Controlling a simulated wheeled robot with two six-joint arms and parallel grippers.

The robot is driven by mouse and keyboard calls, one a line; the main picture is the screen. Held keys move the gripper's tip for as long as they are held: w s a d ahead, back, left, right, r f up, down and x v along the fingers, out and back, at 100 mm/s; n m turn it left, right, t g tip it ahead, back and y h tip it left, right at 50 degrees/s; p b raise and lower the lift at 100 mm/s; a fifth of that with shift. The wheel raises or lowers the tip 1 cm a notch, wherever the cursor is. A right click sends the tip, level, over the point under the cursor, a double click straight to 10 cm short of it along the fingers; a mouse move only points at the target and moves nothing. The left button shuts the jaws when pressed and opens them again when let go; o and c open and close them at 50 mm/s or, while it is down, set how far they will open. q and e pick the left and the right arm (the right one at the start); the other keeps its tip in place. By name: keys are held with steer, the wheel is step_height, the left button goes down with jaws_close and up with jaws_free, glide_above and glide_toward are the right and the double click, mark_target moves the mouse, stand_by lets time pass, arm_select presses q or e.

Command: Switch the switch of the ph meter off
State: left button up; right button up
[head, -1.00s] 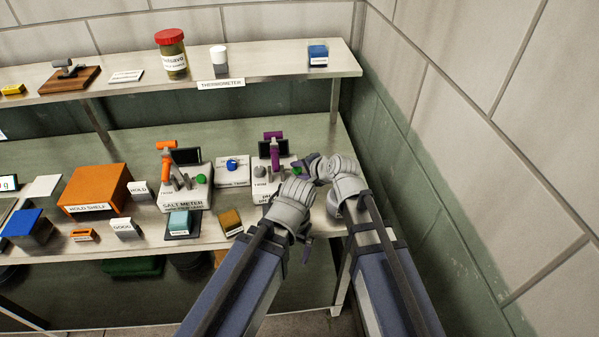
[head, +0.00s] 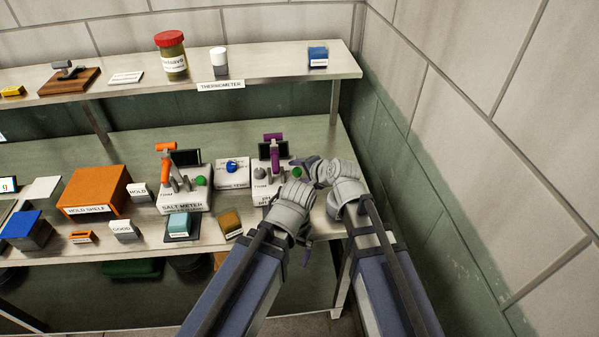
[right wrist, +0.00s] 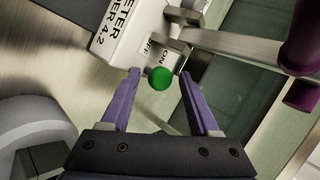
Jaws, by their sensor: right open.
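The pH meter (head: 268,187) is a pale box with a dark screen and a purple-topped probe, on the lower shelf at the right. In the right wrist view its lettered face (right wrist: 122,25) shows at the top, with ON and OFF marks. A green round knob (right wrist: 159,79) sits beside these marks; I cannot tell if it is the switch or a lamp. My right gripper (right wrist: 160,74) is open, its purple fingertips on either side of the green knob. I cannot tell if they touch it. My left arm's wrist is in front of the meter, its fingers mostly hidden.
The salt meter (head: 184,197) with an orange-topped probe stands left of the pH meter. A box with a blue knob (head: 232,172) is between them. The metal probe arm (right wrist: 235,45) is close to my right fingers. A wall (head: 480,130) closes off the right side.

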mark_target(300, 173)
steer(key=shift+r, duration=0.1)
step_height(300, 173, up, 10)
steer(key=p, duration=1)
steer(key=s+d+f+n+g+h, duration=0.1)
steer(key=s+d+f, duration=0.1)
steer(key=d, duration=0.1)
steer(key=s+d+f+n+g+h, duration=0.1)
steer(key=s+d+f+n, duration=0.1)
steer(key=d, duration=0.2)
steer(key=s+d+f+n+g+h, duration=0.1)
steer(key=s+d+n, duration=0.1)
steer(key=d, duration=0.2)
steer(key=shift+s+f, duration=0.3)
steer(key=shift+f, duration=0.1)
steer(key=s+d+f+n+g+h, duration=0.3)
steer(key=s+d+n+g, duration=0.1)
steer(key=s+d, duration=0.6)
steer(key=s+a+n+g+h, duration=0.1)
steer(key=s+a+n, duration=0.2)
steer(key=a, duration=0.7)
steer(key=shift+s+a+r+n, duration=0.15)
steer(key=shift+s+r+n, duration=0.2)
steer(key=shift+s, duration=0.55)
